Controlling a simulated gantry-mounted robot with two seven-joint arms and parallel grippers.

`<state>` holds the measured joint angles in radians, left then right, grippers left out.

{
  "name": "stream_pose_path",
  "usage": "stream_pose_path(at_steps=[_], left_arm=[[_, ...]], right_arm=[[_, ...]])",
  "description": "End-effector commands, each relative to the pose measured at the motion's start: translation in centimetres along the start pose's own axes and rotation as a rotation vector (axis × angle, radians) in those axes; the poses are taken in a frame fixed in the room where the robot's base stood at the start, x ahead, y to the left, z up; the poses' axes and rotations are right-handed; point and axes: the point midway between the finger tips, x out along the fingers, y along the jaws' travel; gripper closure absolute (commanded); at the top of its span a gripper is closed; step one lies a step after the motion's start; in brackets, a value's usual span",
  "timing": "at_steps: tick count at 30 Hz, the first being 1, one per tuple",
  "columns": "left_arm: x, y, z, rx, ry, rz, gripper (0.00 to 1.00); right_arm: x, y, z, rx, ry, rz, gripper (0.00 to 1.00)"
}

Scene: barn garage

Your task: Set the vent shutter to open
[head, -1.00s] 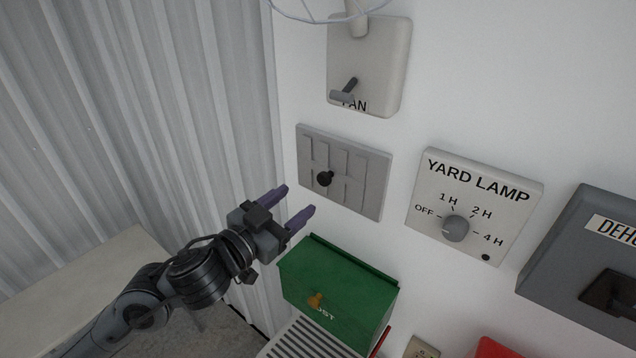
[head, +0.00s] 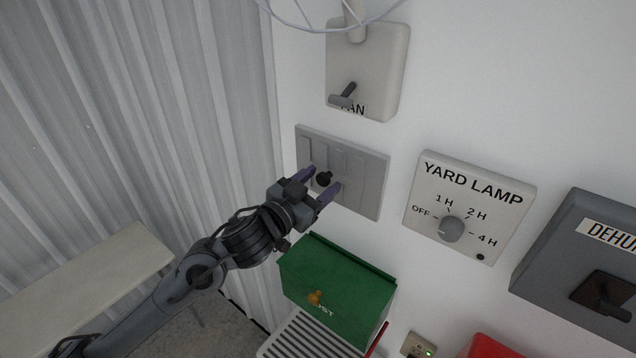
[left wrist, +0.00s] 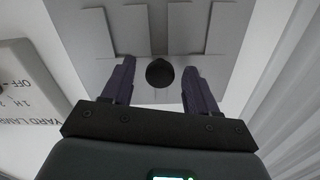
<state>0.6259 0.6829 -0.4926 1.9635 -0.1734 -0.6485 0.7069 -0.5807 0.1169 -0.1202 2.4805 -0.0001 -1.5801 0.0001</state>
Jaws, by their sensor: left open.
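The vent shutter (head: 365,188) is a grey slatted plate on the white wall, with a round black knob (head: 323,179) on its left part. In the left wrist view the shutter (left wrist: 130,32) fills the upper middle, and the knob (left wrist: 159,72) shows between the fingers. My left gripper (head: 321,183) is open, its purple fingers on either side of the knob. In the left wrist view the left gripper (left wrist: 159,84) shows a gap between each finger and the knob. My right gripper is not in view.
A FAN switch (head: 366,70) is above the shutter, with a wire cage over it. A green post box (head: 338,290) is just below. The YARD LAMP dial plate (head: 470,205) and a grey DEHU-labelled box (head: 585,260) are to the right. Corrugated cladding (head: 130,130) is at left.

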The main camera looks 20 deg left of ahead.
Motion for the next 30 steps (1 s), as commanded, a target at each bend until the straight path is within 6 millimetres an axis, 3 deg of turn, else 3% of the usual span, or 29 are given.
stream_pose_path(at_steps=[1, 12, 18, 25, 30], left_arm=[[0.0, 0.0, 0.0, 0.000, 0.000, 0.000, 0.46], [0.0, 0.0, 0.0, 0.000, -0.001, 0.000, 1.00], [0.0, 0.1, 0.0, 0.000, 0.000, 0.000, 1.00], [0.0, 2.4, -0.5, -0.002, 0.000, 0.002, 1.00], [-0.1, 2.6, -0.6, 0.001, 0.000, 0.002, 1.00]], right_arm=[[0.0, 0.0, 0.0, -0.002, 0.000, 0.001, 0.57], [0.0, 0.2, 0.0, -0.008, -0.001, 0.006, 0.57], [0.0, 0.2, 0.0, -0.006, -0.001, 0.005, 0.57], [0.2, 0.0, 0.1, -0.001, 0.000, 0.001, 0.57], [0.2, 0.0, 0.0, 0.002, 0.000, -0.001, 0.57]])
